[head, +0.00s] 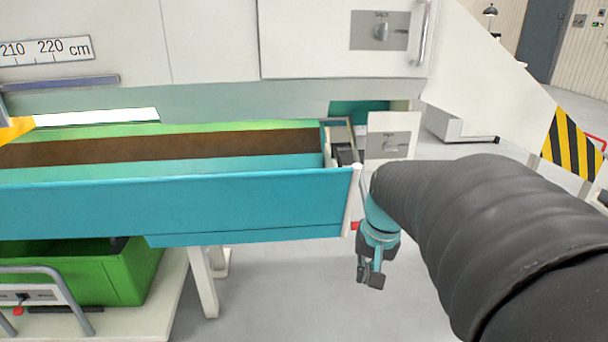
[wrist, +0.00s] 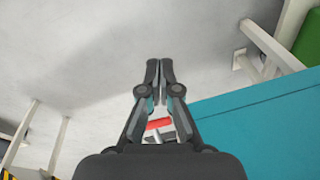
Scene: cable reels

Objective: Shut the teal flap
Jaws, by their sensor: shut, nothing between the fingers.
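The teal flap (head: 200,205) is a long panel along the front of the machine, left of my arm. It stands out from the machine body, and a gap behind it shows a green and brown strip (head: 180,147). My gripper (head: 370,280) hangs just beyond the flap's right end and lower, pointing down. Its fingers are together and empty. In the wrist view the closed fingertips (wrist: 160,68) are over the grey floor, and the teal flap (wrist: 260,130) fills the lower right. Whether the gripper touches the flap cannot be told.
A small red part (wrist: 158,124) shows behind my fingers. A green bin (head: 110,275) sits on a white bench under the flap. A white leg (head: 203,280) stands below it. A striped yellow-black guard (head: 572,145) is at the right. Floor beneath the gripper is clear.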

